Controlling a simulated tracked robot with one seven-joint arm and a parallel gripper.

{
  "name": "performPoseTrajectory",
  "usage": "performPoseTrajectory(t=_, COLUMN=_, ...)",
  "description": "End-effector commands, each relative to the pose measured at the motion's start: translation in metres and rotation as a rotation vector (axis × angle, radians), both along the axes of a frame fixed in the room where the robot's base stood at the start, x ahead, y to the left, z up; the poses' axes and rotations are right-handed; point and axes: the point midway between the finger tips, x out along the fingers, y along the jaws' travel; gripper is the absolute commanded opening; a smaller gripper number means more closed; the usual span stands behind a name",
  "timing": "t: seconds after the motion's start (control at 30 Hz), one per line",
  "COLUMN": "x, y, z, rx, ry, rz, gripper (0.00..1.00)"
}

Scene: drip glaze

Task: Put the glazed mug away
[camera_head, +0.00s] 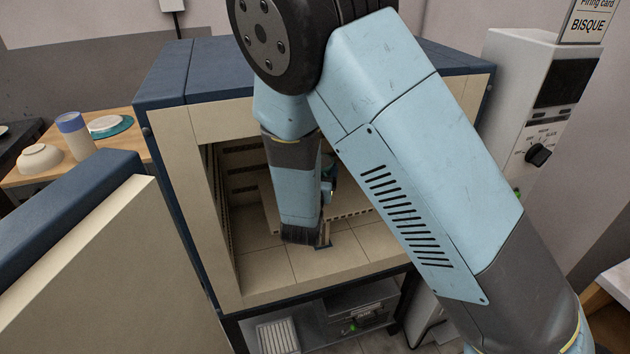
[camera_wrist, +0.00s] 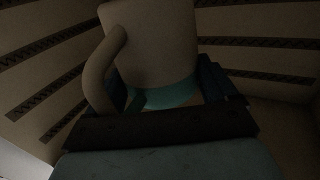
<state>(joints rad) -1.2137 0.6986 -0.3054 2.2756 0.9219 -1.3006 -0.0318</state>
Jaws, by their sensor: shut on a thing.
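A beige mug (camera_wrist: 150,45) with a handle on its left and a teal band fills the upper middle of the dim wrist view. My gripper (camera_wrist: 168,95) is shut on it near the teal band. In the head view my arm reaches into the open kiln (camera_head: 172,130), low over its pale tiled floor. There my wrist hides most of the gripper and the mug; only a small dark and teal patch shows beside it. I cannot tell whether the mug touches the kiln floor.
The kiln door (camera_head: 95,265) stands open at left. Behind it a wooden table (camera_head: 25,178) holds a bowl (camera_head: 40,158), a blue-and-white cup (camera_head: 75,135) and a teal dish (camera_head: 110,127). A control box (camera_head: 515,110) with a "BISQUE" card (camera_head: 588,22) stands right.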

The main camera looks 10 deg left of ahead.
Motion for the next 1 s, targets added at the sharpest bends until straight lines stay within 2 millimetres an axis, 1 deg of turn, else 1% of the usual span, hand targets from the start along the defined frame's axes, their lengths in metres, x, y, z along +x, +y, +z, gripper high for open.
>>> performPoseTrajectory(t=0.17, x=0.004, y=0.003, z=-0.005, rx=0.001, ry=-0.001, rz=0.000, gripper=0.43)
performPoseTrajectory(t=0.23, x=0.007, y=0.004, z=-0.010, rx=-0.001, ry=-0.001, rz=0.000, gripper=0.43)
performPoseTrajectory(t=0.4, x=0.006, y=0.004, z=-0.030, rx=-0.002, ry=0.001, rz=0.000, gripper=0.43)
performPoseTrajectory(t=0.5, x=0.006, y=0.004, z=-0.038, rx=-0.001, ry=-0.001, rz=0.000, gripper=0.43)
performPoseTrajectory(t=0.9, x=0.006, y=0.004, z=-0.041, rx=0.001, ry=-0.001, rz=0.000, gripper=0.43)
performPoseTrajectory(t=0.93, x=0.006, y=0.004, z=-0.041, rx=0.001, ry=-0.001, rz=0.001, gripper=0.89)
performPoseTrajectory(t=1.0, x=0.006, y=0.004, z=-0.041, rx=0.001, ry=-0.001, rz=0.001, gripper=0.95)
